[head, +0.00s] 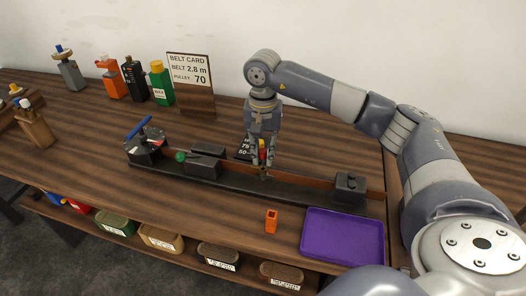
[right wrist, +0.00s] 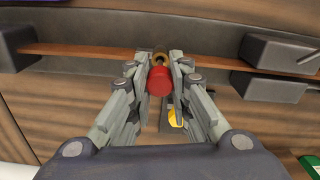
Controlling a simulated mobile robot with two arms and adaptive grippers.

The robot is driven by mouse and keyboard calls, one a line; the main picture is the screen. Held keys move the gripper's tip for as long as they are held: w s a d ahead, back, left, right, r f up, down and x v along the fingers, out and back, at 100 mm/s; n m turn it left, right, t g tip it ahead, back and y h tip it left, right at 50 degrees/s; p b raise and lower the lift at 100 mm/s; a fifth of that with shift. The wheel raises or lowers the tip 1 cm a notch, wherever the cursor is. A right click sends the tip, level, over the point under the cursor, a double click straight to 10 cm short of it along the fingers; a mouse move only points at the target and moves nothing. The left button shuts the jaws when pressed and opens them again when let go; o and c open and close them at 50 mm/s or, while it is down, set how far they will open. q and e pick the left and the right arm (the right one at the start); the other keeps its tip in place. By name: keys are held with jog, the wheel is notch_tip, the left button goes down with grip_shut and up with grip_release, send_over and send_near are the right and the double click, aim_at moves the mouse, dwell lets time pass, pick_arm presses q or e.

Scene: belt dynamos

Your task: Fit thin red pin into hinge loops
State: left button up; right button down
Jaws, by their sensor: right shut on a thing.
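The red pin (right wrist: 159,80) is between the fingers of my right gripper (right wrist: 160,85), its round red end facing the wrist camera. In the head view the right gripper (head: 263,158) points down over the dark bench fixture, with red and yellow showing between its fingers. The brass hinge loops (right wrist: 160,56) are just beyond the red end, at the brown belt (right wrist: 90,48). In the head view a small brassy piece (head: 264,177) shows under the fingertips. Whether the pin is inside the loops is hidden by the fingers. My left gripper is in neither view.
The dark fixture (head: 225,183) has a blue-handled lever (head: 138,127) and a green knob (head: 181,156) at left, and a block (head: 350,187) at right. An orange holder (head: 271,220) and a purple tray (head: 343,238) stand in front. Bottles and a belt card (head: 189,72) stand behind.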

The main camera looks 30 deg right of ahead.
aim_at(263, 167)
dwell(0.4)
jog(key=shift+f+b, duration=1.7)
jog(key=shift+f, duration=0.25)
jog(key=c, duration=1.6)
grip_release()
jog(key=shift+r, duration=0.1)
jog(key=shift+c, duration=0.2)
jog(key=shift+o, duration=1.2)
jog(key=shift+r, duration=0.1)
notch_tip(263, 167, up, 12)
jog(key=shift+f, duration=0.15)
jog(key=shift+c, duration=0.6)
